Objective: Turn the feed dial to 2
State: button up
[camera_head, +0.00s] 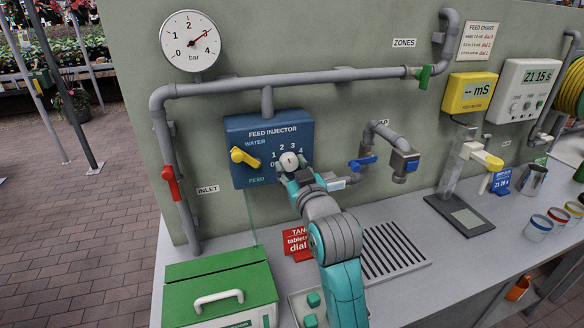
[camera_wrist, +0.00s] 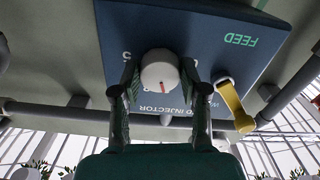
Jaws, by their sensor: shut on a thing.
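The feed dial (camera_head: 289,161) is a round white knob on the blue feed injector box (camera_head: 246,128). Numbers are printed in an arc above it, partly hidden around the knob. In the wrist view the dial (camera_wrist: 159,70) shows a short red mark on its face. In the head view the mark points roughly upward; I cannot tell exactly which number it meets. My gripper (camera_head: 291,172) is shut on the dial. In the wrist view its two fingers (camera_wrist: 160,82) touch or nearly touch the knob's two sides.
A yellow water/feed lever (camera_head: 245,157) sits on the box left of the dial. Grey pipes, a red inlet valve (camera_head: 170,183) and a blue tap lever (camera_head: 362,163) flank it. A green lidded box (camera_head: 221,282) and a red tablet card (camera_head: 297,244) are on the bench below.

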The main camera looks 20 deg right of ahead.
dwell(0.4)
jog(key=o, duration=1.1)
jog(key=shift+o, duration=0.2)
jog(key=s, duration=1.2)
jog(key=shift+f, duration=0.1)
